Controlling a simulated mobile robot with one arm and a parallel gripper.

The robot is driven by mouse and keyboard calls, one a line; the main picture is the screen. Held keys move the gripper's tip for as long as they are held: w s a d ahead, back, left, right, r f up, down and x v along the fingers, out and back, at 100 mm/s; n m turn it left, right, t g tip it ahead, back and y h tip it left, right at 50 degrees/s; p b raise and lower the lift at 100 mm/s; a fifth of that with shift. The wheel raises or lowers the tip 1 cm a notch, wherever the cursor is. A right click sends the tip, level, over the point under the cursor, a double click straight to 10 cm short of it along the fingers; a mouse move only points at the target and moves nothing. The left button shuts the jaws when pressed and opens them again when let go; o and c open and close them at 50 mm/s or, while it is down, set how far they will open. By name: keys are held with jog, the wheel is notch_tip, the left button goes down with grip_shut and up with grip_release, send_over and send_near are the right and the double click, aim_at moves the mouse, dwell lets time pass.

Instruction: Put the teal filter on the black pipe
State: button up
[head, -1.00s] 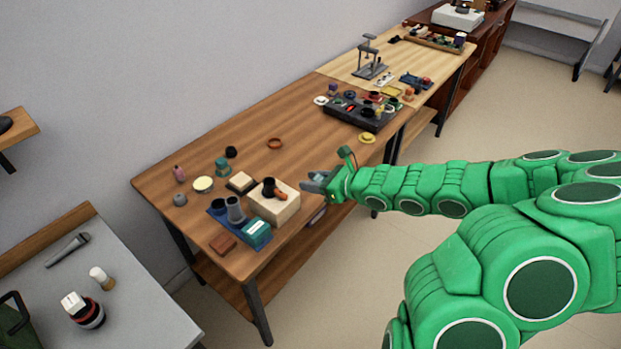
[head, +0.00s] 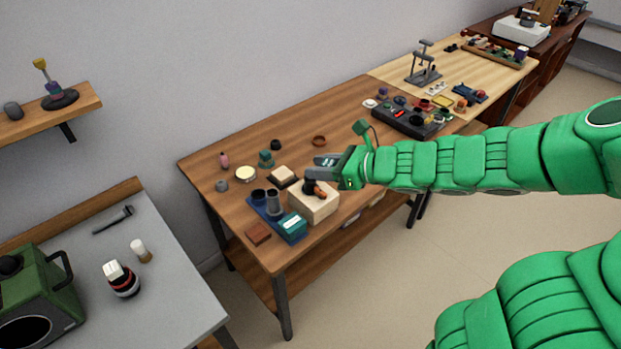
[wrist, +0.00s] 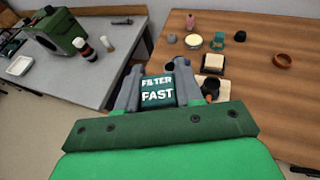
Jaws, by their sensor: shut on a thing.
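My gripper (head: 322,161) is shut on the teal filter, a small block lettered "FILTER FAST" (wrist: 157,90) between the grey fingers in the wrist view. In the head view the filter is a small teal patch, mostly hidden by the fingers. The black pipe (head: 311,188), with an orange-brown part beside it, is on a pale block (head: 318,207) on the wooden table. It also shows in the wrist view (wrist: 212,88), just right of the right finger. In the head view my gripper appears just above and behind the pipe; the exact height gap is unclear.
A cream-topped block (head: 283,177) and brown bowl (head: 319,141) stand behind. Wood between bowl and wall is clear.

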send_over(310, 187)
jog(key=w+a, duration=0.1)
notch_tip(310, 187, down, 8)
jog(key=shift+r, duration=0.15)
jog(key=shift+w+a+f, duration=0.25)
jog(key=shift+w+f, duration=0.4)
jog(key=shift+f, duration=0.15)
jog(key=shift+w+f, duration=0.1)
jog(key=shift+f, duration=1.5)
jog(key=o, duration=1)
jog(key=shift+f, duration=0.1)
